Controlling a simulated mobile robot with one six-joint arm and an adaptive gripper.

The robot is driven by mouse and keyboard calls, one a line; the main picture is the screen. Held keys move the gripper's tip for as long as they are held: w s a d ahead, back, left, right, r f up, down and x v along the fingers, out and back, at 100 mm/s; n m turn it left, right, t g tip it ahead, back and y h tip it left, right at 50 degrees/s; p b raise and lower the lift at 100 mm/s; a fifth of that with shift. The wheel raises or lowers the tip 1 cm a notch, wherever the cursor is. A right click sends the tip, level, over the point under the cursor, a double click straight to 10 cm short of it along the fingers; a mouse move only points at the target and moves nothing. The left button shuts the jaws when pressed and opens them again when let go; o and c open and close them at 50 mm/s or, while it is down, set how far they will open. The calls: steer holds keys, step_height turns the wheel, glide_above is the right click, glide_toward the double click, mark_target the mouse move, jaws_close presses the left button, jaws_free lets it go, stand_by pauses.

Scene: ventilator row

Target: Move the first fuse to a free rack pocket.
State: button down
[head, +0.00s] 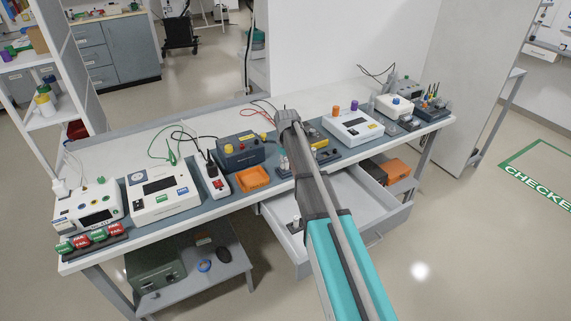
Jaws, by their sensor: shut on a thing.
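My arm reaches over the middle of the bench (115,142). Its wrist end is above the dark blue-grey mat, and my gripper's fingers are hidden behind the arm. I cannot make out the first fuse. A dark low holder with a yellow part (322,155) shows just right of the arm, partly covered by it. I cannot tell whether it is the fuse rack or which pockets are free. Small pale upright pieces (284,161) show just left of the arm, too small to identify.
An orange tray (253,179), a blue box with yellow knobs (239,151) and a red-switch power strip (217,182) stand left of the arm. A white device (352,128) stands right. An open drawer (372,212) juts out below the bench front.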

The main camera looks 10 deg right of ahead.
steer(key=shift+c, duration=2.1)
jaws_free()
steer(key=s+r+m+p, duration=0.1)
steer(key=s+r+p, duration=0.2)
steer(key=s, duration=0.6)
steer(key=s+r+m+p, duration=0.1)
steer(key=s+r+p, duration=0.3)
steer(key=s, duration=0.6)
steer(key=s+r+m+p, duration=0.1)
steer(key=s+r+p, duration=0.2)
steer(key=s, duration=0.7)
steer(key=shift+a+r+m, duration=0.2)
steer(key=shift+m, duration=0.1)
